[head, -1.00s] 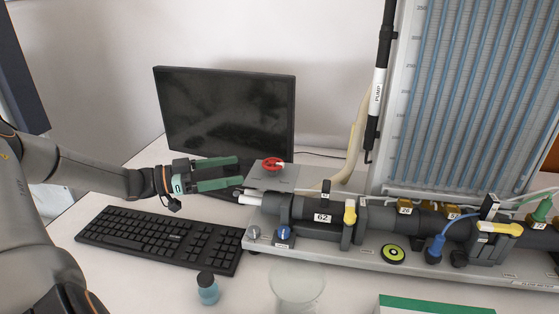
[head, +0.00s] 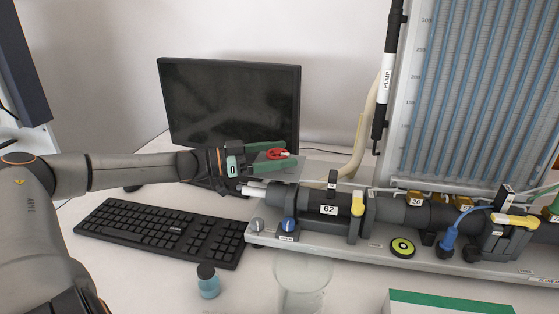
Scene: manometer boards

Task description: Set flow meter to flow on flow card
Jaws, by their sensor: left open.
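My left gripper (head: 268,160) is open, with green fingers pointing right. Its fingers lie on either side of the red round knob (head: 277,154), which has a white mark and sits at the left end of the manometer board; I cannot tell whether they touch it. The grey pipe assembly (head: 330,210) bears the label 62. A blue knob (head: 289,225) and a grey knob (head: 257,225) sit at the board's front left. A white card with a green band (head: 450,302) shows at the bottom edge, its text not readable. My right gripper is not in view.
A black monitor (head: 230,100) stands behind my left gripper, and a black keyboard (head: 160,232) lies in front of it. A small blue bottle (head: 208,284) and a clear glass vessel (head: 302,285) stand at the front. Blue manometer tubes (head: 490,90) rise at the right.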

